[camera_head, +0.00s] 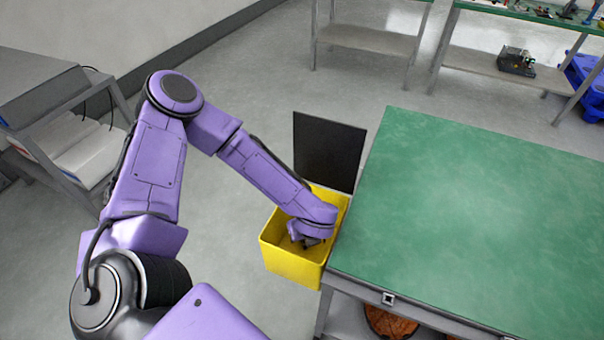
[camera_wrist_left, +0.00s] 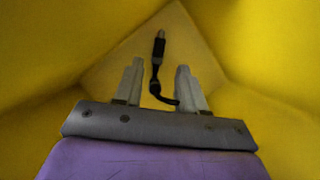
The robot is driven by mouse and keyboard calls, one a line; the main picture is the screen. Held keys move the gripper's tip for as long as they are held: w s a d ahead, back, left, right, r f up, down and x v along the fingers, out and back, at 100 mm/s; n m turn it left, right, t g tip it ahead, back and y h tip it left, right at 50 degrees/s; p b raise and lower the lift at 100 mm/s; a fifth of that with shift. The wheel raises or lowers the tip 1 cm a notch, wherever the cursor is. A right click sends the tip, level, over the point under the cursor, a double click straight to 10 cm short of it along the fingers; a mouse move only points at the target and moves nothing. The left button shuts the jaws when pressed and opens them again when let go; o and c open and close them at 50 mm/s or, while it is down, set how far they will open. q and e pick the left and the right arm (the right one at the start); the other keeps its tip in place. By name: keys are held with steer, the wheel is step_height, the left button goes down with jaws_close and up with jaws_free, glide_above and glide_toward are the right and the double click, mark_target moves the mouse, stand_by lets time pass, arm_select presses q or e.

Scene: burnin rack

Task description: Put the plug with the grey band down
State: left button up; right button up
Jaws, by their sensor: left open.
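A dark plug (camera_wrist_left: 159,47) with a lighter end and a short black cable shows in the left wrist view, inside the yellow bin (camera_wrist_left: 60,45). It appears to lie on the bin's floor, beyond the fingertips, with the cable curling back between the fingers. I cannot make out a grey band clearly. My left gripper (camera_wrist_left: 160,66) is open, its two fingers apart and not closed on the plug. In the head view the left gripper (camera_head: 310,241) reaches down into the yellow bin (camera_head: 290,264), and the plug is hidden there. My right gripper is not in view.
The bin stands beside a green-topped table (camera_head: 480,210), whose top is clear. A dark upright panel (camera_head: 328,150) rises behind the bin. A grey shelf unit (camera_head: 45,95) stands at the left, and another bench with small items (camera_head: 517,60) at the back right.

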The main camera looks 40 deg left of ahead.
arm_select(q)
steer(key=v, duration=0.8)
